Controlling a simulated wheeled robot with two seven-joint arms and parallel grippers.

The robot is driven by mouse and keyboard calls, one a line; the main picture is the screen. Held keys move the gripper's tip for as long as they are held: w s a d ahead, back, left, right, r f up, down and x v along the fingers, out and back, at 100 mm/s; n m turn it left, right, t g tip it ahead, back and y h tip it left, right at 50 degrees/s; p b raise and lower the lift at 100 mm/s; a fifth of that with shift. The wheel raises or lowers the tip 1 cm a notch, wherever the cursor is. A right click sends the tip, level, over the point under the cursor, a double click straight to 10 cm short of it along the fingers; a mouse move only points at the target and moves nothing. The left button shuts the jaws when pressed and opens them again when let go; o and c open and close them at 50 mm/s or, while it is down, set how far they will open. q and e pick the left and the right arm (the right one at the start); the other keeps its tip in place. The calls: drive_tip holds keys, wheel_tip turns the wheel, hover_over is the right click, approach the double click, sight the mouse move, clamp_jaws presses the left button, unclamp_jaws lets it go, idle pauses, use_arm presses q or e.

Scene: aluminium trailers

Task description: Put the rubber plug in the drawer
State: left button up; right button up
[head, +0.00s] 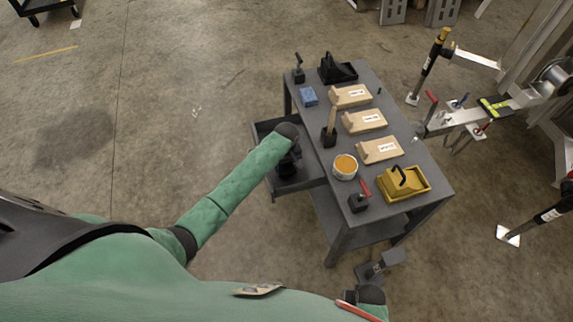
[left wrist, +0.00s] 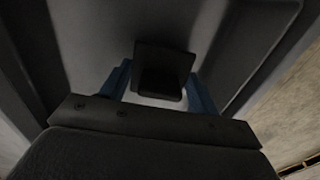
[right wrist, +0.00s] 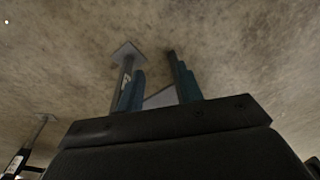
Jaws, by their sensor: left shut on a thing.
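The drawer (head: 266,128) stands open at the left side of the grey cart. My left arm reaches into it, and my left gripper (head: 288,166) is low inside, partly hidden by my wrist. In the left wrist view, the blue fingers of my left gripper (left wrist: 160,92) are shut on a dark block-shaped piece, the rubber plug (left wrist: 165,62). The drawer's grey walls (left wrist: 240,45) surround it; I cannot tell whether the plug touches the floor. My right gripper (head: 382,266) is near the cart's lower front corner; in the right wrist view its fingers (right wrist: 157,90) are apart and empty.
Trailer parts (head: 475,118) stand at the right.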

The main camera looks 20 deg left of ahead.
use_arm(q)
drive_tip(key=shift+f, duration=0.1)
drive_tip(key=o, duration=1)
use_arm(e)
drive_tip(key=shift+f, duration=0.1)
use_arm(q)
drive_tip(key=shift+r, duration=0.6)
wheel_tip(320, 180, up, 11)
drive_tip(key=b, duration=0.1)
drive_tip(key=shift+b, duration=0.4)
use_arm(e)
wheel_tip(320, 180, up, 7)
drive_tip(key=w+a, duration=0.1)
drive_tip(key=shift+w+r, duration=0.2)
drive_tip(key=shift+w, duration=0.15)
